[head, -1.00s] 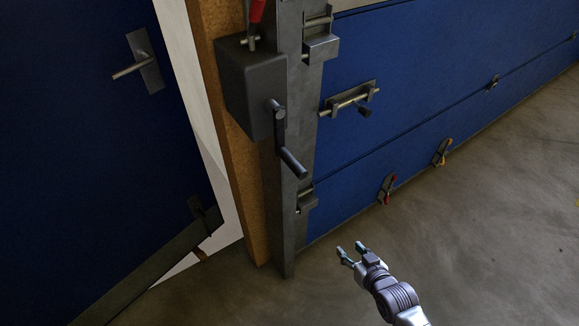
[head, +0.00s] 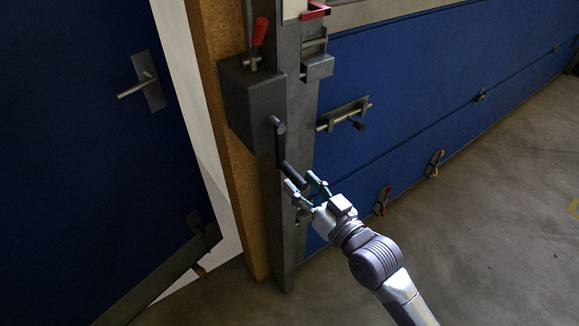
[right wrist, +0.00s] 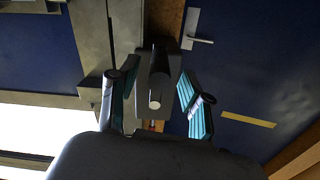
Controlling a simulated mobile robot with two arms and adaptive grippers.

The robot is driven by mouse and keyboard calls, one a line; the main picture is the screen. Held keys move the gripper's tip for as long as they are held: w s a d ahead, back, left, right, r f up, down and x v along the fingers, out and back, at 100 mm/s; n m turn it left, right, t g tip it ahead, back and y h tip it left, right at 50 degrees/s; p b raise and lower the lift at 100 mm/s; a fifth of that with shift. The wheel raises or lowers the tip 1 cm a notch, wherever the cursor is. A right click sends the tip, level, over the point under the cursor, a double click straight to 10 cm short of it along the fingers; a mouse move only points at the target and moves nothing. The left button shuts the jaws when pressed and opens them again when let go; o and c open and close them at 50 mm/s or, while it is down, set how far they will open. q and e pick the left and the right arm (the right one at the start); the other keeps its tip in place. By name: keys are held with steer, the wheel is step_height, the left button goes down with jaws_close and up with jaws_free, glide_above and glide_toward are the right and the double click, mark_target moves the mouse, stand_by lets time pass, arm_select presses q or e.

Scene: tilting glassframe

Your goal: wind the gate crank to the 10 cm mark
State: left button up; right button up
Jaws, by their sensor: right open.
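The gate crank (head: 281,150) is a dark arm on the side of a grey gear box (head: 250,105), hanging down with its handle (head: 292,174) pointing out toward the lower right. My right gripper (head: 307,183) is open at the end of the handle, one finger on each side in the head view. In the right wrist view the handle's round end (right wrist: 155,104) faces the camera between the two spread fingers (right wrist: 155,98), with space on both sides. Whether a finger touches it I cannot tell. No 10 cm mark is legible. My left gripper is out of view.
A red lever (head: 260,33) stands above the box. The blue gate (head: 420,110) carries a sliding bolt (head: 344,115) and clips near its bottom. A blue door (head: 80,130) with a handle is at left. Concrete floor (head: 490,230) is open at right.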

mark_target(283, 164)
steer(key=x, duration=0.5)
steer(key=shift+w+p, duration=0.1)
steer(key=shift+p, duration=0.2)
jaws_close()
